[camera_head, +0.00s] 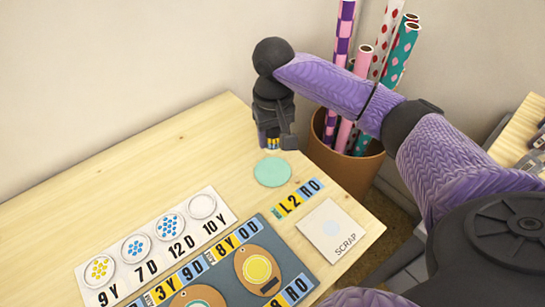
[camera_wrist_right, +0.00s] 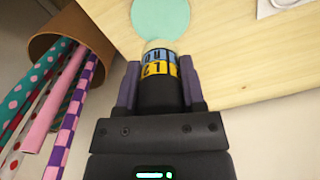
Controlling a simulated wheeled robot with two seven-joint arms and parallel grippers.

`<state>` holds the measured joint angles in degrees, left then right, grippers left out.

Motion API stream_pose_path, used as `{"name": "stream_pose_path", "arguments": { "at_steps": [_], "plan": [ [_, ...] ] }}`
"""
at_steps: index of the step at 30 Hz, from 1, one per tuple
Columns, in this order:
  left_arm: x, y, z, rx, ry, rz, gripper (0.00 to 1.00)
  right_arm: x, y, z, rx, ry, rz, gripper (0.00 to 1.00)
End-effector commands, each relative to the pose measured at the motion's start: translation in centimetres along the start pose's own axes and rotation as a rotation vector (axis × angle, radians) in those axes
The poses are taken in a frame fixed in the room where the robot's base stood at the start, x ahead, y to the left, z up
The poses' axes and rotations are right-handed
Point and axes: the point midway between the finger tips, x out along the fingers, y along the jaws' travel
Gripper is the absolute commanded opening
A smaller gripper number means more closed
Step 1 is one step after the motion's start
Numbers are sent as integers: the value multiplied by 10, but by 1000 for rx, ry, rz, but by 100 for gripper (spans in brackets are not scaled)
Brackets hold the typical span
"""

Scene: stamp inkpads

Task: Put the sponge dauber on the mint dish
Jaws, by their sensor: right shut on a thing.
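My right gripper (camera_head: 270,138) is above the back right part of the table in the head view. In the right wrist view, my right gripper (camera_wrist_right: 160,88) is shut on the sponge dauber (camera_wrist_right: 160,58), which has a dark body, a yellow and blue lettered band and a pale tip. In the head view only a bit of the dauber's yellow and blue band (camera_head: 273,143) shows below the fingers. The mint dish (camera_head: 272,171), a flat round mint-green disc, lies on the table just in front of the gripper. It also shows beyond the dauber's tip in the wrist view (camera_wrist_right: 160,18). My left gripper is out of view.
A brown pot (camera_head: 345,165) with several patterned paper rolls stands beside the table, right of the gripper. A lettered label strip (camera_head: 298,197), a SCRAP card (camera_head: 333,228), a blue mat (camera_head: 222,262) with inkpads and a white card (camera_head: 160,243) with round spots lie in front. The left table is bare.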

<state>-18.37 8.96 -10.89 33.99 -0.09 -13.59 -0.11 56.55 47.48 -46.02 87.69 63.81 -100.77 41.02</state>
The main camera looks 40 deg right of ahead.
Motion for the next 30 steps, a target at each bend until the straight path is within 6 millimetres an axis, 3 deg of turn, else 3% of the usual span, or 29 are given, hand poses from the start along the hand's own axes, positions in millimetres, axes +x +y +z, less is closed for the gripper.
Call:
{"name": "stream_pose_path", "arguments": {
  "at_steps": [1, 10, 20, 21, 26, 30],
  "plan": [
    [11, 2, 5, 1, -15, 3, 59, 18, 0, 0, 0, -5, 2, 9],
    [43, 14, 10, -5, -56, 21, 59, 81, 0, 0, 1, -4, 3, 9],
    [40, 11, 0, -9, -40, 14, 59, 80, 0, 0, 0, 1, 1, 9],
    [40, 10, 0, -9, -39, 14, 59, 81, 0, 0, 0, 1, 0, 55],
    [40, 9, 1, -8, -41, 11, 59, 81, 0, 0, 0, 1, 1, 86],
    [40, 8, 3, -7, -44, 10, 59, 81, 0, 0, 0, 1, 1, 86]
  ]
}}
